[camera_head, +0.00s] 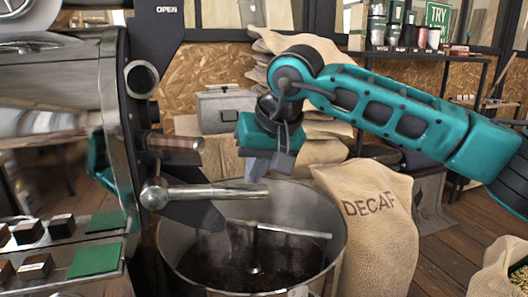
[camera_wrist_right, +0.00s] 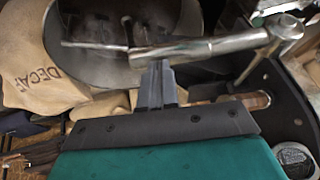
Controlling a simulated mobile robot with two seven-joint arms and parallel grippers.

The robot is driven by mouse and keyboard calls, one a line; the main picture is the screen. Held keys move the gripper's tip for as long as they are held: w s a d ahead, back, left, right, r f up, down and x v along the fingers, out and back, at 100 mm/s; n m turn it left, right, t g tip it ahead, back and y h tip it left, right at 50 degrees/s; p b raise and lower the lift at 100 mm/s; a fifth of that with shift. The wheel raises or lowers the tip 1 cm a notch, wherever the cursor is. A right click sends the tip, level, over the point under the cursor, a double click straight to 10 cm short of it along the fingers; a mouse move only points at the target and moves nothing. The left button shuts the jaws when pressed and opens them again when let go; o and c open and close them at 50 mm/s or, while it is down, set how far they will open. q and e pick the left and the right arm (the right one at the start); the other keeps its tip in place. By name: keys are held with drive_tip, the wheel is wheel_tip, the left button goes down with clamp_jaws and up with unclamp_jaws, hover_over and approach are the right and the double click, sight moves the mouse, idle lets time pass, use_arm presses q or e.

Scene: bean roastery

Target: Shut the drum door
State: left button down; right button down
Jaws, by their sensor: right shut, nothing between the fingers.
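The roaster's black front plate (camera_head: 128,100), marked OPEN at its top, stands at left in the head view. A silver bar handle (camera_head: 215,191) with a ball joint points right from it, above a dark angled flap (camera_head: 190,213). I cannot tell which dark part is the drum door. The handle (camera_wrist_right: 215,46) crosses the top of the wrist view. My right gripper (camera_head: 257,170) points down beside the handle's free end, shut and empty. Its fingers (camera_wrist_right: 159,80) reach the bar's edge in the wrist view; I cannot tell whether they touch.
A round metal bin (camera_head: 335,240) with dark contents and a stirring arm (camera_head: 285,230) lies below the handle. A DECAF sack (camera_head: 375,220) stands right of it. A wood-gripped handle (camera_head: 175,142) sticks out above the bar. Stacked sacks and a grey case (camera_head: 222,108) are behind.

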drive_tip(key=shift+x, duration=0.95)
drive_tip(key=shift+f, duration=0.1)
